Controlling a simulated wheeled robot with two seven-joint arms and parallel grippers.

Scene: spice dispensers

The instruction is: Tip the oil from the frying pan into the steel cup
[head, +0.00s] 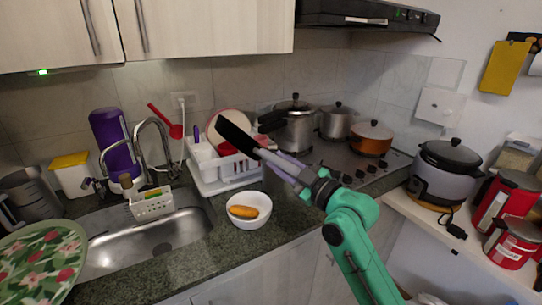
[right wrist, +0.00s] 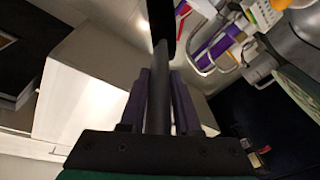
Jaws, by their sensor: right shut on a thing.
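My right gripper (head: 318,187) is shut on the grey handle of a long, dark thing (head: 236,136), which I take to be the frying pan seen nearly edge-on. It is raised above the counter, in front of the dish rack, and points up and to the left. In the right wrist view the handle (right wrist: 160,95) runs between the purple fingers, and the dark part (right wrist: 161,18) is seen edge-on at the top. I cannot make out any oil. I cannot pick out a steel cup in either view. My left gripper is not in view.
A white bowl (head: 262,201) with an orange-brown item stands on the counter below the held thing. The dish rack (head: 221,180) is behind; the sink (head: 130,248) is left. Steel pots (head: 296,133) and an orange pot (head: 371,140) stand on the hob. A cooker (head: 443,183) stands right.

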